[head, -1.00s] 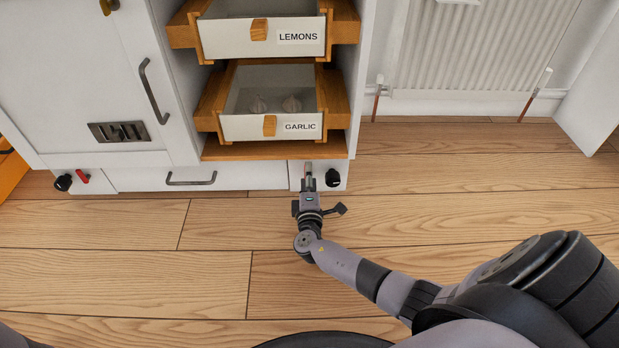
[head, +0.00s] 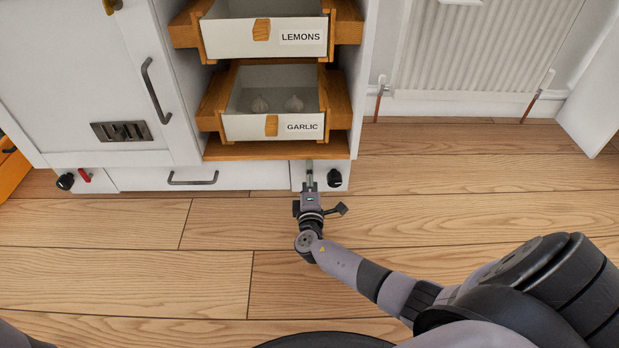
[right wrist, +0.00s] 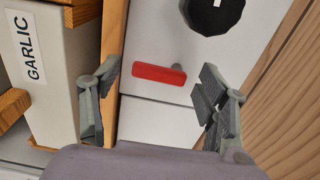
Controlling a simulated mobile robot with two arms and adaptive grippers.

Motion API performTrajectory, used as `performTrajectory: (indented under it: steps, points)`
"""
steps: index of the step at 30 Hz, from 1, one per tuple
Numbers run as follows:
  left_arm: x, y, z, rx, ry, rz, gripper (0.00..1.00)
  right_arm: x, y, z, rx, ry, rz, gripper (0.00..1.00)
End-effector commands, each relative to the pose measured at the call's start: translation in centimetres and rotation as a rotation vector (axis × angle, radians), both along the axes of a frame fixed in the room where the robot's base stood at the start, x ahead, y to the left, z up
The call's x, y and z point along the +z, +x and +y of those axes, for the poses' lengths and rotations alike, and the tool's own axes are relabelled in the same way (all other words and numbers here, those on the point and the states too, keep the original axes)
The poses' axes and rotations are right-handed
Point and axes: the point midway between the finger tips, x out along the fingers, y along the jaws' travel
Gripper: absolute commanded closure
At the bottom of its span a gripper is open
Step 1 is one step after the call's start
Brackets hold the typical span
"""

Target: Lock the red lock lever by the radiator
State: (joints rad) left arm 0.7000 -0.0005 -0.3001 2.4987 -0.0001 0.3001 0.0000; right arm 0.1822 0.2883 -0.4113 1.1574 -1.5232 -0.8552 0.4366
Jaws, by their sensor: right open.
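The red lock lever (right wrist: 158,75) by the radiator shows in the right wrist view on a white panel. Its red bar lies nearly crosswise between my fingers, with a gap to each finger. In the head view my gripper hides this lever. My right gripper (head: 309,180) is at the small white panel under the garlic drawer; it also shows in the right wrist view (right wrist: 156,86), open and empty. A black knob (head: 334,178) sits just right of it, also seen in the wrist view (right wrist: 214,10). My left gripper is out of view.
Another red lever (head: 84,175) sits far left beside a black knob (head: 65,181). The open garlic drawer (head: 272,127) and lemons drawer (head: 265,38) jut out above my gripper. The radiator (head: 480,45) is at the back right. The wooden floor (head: 480,195) in front is clear.

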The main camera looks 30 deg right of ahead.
Motion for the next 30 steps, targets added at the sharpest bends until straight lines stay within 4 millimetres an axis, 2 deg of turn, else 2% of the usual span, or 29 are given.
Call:
performTrajectory:
  steps: [5, 8, 22, 25, 30]
  points:
    - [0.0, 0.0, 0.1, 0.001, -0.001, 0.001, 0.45, 0.2, 0.0, 0.0, -0.001, 0.000, 0.000, 0.32]
    - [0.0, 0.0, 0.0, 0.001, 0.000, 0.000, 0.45, 0.9, 0.0, 0.0, 0.000, 0.001, -0.002, 0.32]
    - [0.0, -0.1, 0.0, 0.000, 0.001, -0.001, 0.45, 9.3, 0.2, -0.1, -0.003, -0.003, -0.011, 0.32]
    - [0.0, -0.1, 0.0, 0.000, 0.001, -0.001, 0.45, 10.2, 0.2, -0.2, -0.003, -0.004, -0.010, 0.32]
    - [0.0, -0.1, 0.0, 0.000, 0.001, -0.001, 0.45, 10.3, 0.1, -0.1, -0.001, -0.003, -0.004, 0.32]
